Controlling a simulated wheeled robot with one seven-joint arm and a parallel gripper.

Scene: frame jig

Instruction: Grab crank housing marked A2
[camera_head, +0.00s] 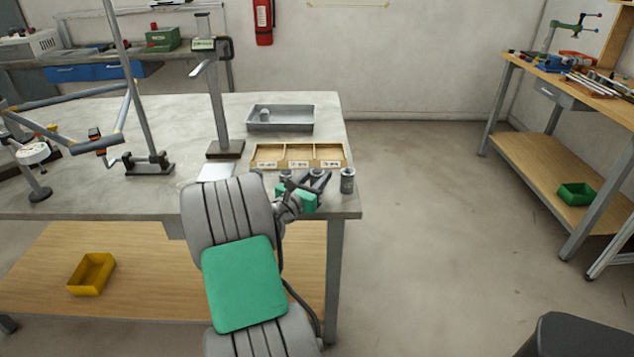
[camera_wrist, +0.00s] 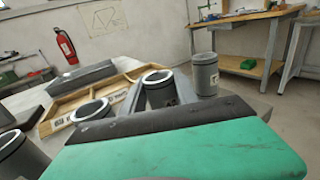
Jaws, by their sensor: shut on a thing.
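Several grey cylindrical crank housings with open tops stand near the table's front right corner. In the head view one housing (camera_head: 316,173) is between my gripper's fingers (camera_head: 318,181), and another housing (camera_head: 347,181) stands just to the right, apart from them. In the wrist view my gripper (camera_wrist: 158,100) is shut on the middle housing (camera_wrist: 157,90), which looks upright. One housing (camera_wrist: 207,76) stands to its right and others (camera_wrist: 88,112) to its left. Small marks show on some housings, but I cannot read them, so I cannot tell which is A2.
A wooden tray (camera_head: 251,157) with three labelled compartments lies just behind the housings. A grey bin (camera_head: 281,126) with one cylinder inside is farther back. A post stand (camera_head: 218,110) rises left of the tray.

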